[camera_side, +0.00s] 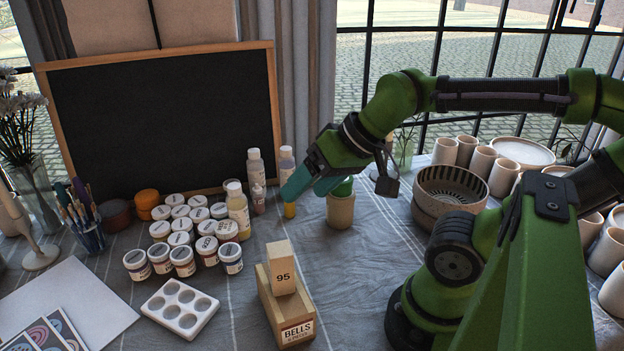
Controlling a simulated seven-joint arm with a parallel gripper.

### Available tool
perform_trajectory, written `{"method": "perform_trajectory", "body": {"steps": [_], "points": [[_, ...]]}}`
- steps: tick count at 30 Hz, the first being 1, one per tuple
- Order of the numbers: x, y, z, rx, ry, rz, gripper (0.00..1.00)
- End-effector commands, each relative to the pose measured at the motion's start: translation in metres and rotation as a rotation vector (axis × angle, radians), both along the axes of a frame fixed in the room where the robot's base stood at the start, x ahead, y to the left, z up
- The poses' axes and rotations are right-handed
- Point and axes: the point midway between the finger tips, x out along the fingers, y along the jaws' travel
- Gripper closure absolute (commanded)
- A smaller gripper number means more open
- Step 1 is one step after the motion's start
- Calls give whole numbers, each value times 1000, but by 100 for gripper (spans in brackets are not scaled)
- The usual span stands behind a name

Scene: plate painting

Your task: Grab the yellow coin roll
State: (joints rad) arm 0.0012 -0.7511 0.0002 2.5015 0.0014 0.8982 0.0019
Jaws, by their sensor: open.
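A small yellow roll (290,210) stands on the grey tablecloth near the middle of the side view. My gripper (304,190), with teal fingers, is just above it and hides its upper part. The fingers point down and to the left, open. I cannot tell whether the fingertips touch the roll or sit on either side of it.
A cup with a green top (341,208) stands close to the right of the fingers. Bottles (238,212) and several paint jars (183,260) crowd the left. Bowls (450,190) are at the right.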

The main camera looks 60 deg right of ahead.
Motion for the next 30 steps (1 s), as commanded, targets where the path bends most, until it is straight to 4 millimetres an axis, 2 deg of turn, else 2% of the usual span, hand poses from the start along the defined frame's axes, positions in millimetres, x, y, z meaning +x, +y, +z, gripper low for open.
{"method": "perform_trajectory", "body": {"steps": [14,18,25,30], "points": [[0,0,0,-2,0,3,28],[0,0,0,-2,0,3,41],[0,0,0,-2,1,1,41],[10,-15,-14,14,74,-59,41]]}}
